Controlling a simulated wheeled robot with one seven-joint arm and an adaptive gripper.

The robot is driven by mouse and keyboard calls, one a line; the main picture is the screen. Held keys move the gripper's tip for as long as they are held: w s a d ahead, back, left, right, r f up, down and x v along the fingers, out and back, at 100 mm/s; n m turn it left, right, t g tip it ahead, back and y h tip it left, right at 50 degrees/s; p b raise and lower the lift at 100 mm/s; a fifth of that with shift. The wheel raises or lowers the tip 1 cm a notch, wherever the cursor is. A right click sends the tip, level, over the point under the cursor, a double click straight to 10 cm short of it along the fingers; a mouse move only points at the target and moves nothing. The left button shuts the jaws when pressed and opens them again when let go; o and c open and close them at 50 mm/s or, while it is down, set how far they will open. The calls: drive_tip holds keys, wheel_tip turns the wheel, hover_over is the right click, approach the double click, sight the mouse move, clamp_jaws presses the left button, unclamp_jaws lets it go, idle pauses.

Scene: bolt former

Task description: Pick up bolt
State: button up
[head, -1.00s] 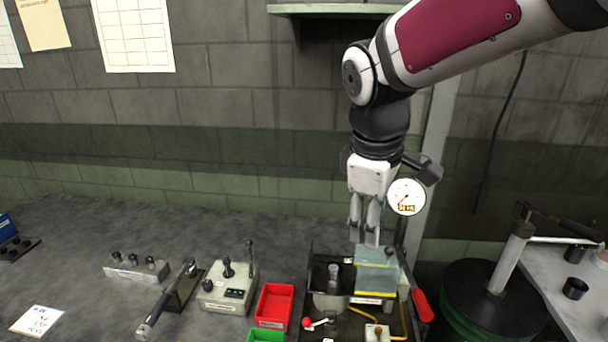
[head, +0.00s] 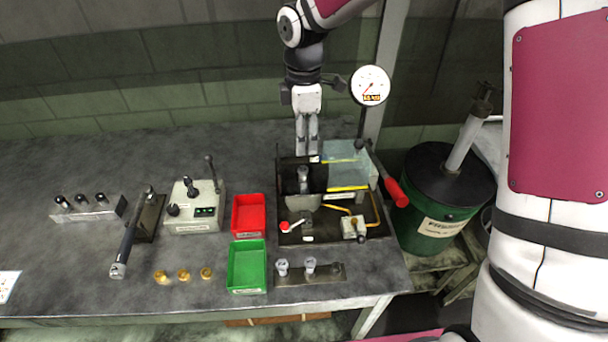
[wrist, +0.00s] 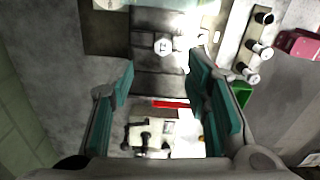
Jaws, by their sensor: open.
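A grey metal bolt (head: 303,174) stands upright in the die block of the forming machine (head: 325,237). In the wrist view a bright hexagonal bolt head (wrist: 163,46) with a mark on it shows ahead of the fingers. My gripper (head: 307,151) hangs fingers-down behind the bolt in the head picture, apart from it. In the wrist view my gripper (wrist: 160,77) is open, its two teal pads wide apart with nothing between them. Other grey bolts (head: 310,265) stand in a plate at the table's front.
A clear guard (head: 347,169) stands just right of the bolt. A round gauge (head: 370,85) and a red-handled lever (head: 396,193) are near. Red (head: 262,214) and green (head: 232,268) trays, a control box (head: 181,217) and brass pieces (head: 183,274) lie left.

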sight(303, 169)
wheel_tip(303, 169, down, 3)
drive_tip(key=shift+r, duration=0.1)
drive_tip(key=shift+s+a+f+p, duration=0.15)
drive_tip(key=shift+f+p, duration=0.25)
drive_tip(key=shift+f, duration=0.95)
drive_tip(key=shift+s+f+p, duration=0.1)
drive_tip(key=shift+f+p, duration=0.3)
drive_tip(key=shift+f, duration=0.9)
drive_tip(key=shift+c, duration=0.5)
clamp_jaws()
